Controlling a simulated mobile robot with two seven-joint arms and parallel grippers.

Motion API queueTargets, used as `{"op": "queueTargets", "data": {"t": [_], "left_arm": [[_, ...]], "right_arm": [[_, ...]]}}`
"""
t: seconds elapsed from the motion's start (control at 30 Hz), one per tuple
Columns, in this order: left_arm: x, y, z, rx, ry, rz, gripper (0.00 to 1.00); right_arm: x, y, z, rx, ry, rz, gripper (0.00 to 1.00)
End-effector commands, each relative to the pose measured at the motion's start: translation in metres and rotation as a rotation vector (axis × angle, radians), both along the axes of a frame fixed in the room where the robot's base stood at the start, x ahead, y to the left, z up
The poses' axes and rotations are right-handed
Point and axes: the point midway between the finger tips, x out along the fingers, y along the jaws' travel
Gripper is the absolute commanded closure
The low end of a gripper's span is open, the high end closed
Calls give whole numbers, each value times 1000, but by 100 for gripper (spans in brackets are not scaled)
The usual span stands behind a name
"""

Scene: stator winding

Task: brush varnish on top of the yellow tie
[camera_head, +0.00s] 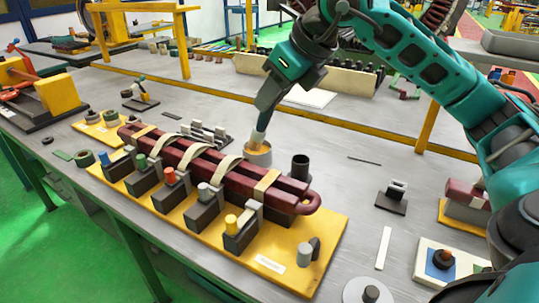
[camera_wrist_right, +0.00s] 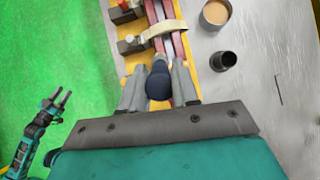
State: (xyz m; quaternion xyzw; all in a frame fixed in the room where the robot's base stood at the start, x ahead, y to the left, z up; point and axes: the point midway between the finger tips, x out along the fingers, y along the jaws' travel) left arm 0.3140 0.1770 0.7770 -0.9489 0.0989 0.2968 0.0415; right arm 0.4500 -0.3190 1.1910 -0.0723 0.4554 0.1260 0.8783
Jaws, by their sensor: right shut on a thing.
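My right gripper (camera_head: 265,112) is shut on a brush, whose dark blue handle (camera_wrist_right: 159,82) shows between the fingers in the right wrist view. The brush's pale lower end (camera_head: 258,137) points down at the varnish pot (camera_head: 257,155); whether it touches the varnish I cannot tell. The pot also shows in the wrist view (camera_wrist_right: 216,13), with tan contents. A dark red coil (camera_head: 205,163) lies along a yellow board, with several pale bands across it. The yellowish tie (camera_head: 266,184) is wrapped around its near right end. My left gripper (camera_wrist_right: 62,99) is open and empty over the green floor.
Black clamp blocks with coloured knobs (camera_head: 170,176) line the coil's near side on the yellow board (camera_head: 275,268). A black cup (camera_head: 300,167) stands right of the pot. A small black stand (camera_head: 393,196) is further right. Bare grey table lies between.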

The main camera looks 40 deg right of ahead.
Motion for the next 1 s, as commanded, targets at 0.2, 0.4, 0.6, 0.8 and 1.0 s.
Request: {"op": "queueTargets", "data": {"t": [0.2,0.4,0.6,0.8,1.0], "left_arm": [[0,0,0,0,1,0,57],[0,0,0,0,1,0,57],[0,0,-2,0,0,0,57],[0,0,-11,0,0,0,57],[1,0,-11,0,-2,0,57]], "right_arm": [[0,0,0,0,0,0,100],[0,0,0,0,0,0,100],[0,0,-2,0,0,0,100],[3,1,-15,0,0,0,100],[4,2,-17,0,-1,0,100]]}}
